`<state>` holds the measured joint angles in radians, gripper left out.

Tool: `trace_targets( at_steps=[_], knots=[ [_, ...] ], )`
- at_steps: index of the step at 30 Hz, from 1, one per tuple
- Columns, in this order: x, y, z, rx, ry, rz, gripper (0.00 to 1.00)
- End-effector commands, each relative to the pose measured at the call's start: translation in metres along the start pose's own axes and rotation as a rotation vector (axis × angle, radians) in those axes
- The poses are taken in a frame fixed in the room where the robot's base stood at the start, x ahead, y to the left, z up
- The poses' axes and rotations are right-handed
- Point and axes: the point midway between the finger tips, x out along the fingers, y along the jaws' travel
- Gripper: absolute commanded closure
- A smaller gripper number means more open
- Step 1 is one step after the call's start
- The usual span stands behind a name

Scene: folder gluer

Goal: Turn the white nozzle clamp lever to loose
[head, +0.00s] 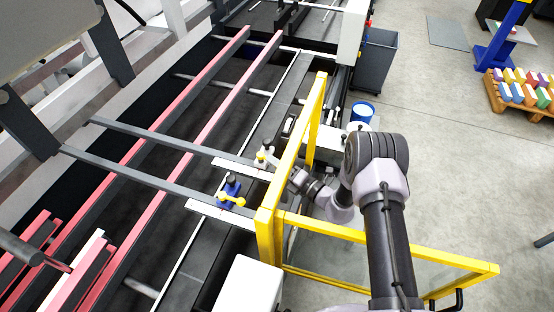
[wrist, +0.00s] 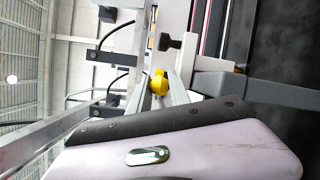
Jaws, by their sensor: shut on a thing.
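In the wrist view, the two grey fingers of my gripper (wrist: 158,92) are shut on the yellow lever end (wrist: 160,86). The fingers hide part of the lever, so its exact angle is hard to tell. The blue nozzle clamp (head: 231,188) with its own yellow lever (head: 231,200) stands on the lower crossbar, apart from my gripper.
The yellow guard frame (head: 265,230) stands open close beside my arm. Two grey crossbars (head: 160,180) run over the pink rails (head: 190,140). A blue-topped tub (head: 362,112) is behind my arm. The floor (head: 450,180) to the right is clear up to a pallet of coloured boxes (head: 522,92).

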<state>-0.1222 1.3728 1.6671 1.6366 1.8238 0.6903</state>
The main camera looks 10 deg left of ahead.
Motion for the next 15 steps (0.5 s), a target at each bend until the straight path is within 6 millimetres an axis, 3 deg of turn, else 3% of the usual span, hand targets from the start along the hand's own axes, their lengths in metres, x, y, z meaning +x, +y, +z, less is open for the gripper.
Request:
trace_targets(
  at_steps=[15],
  knots=[
    [0.000, 0.006, -0.015, 0.000, -0.250, -0.101, 1.00]
  ],
)
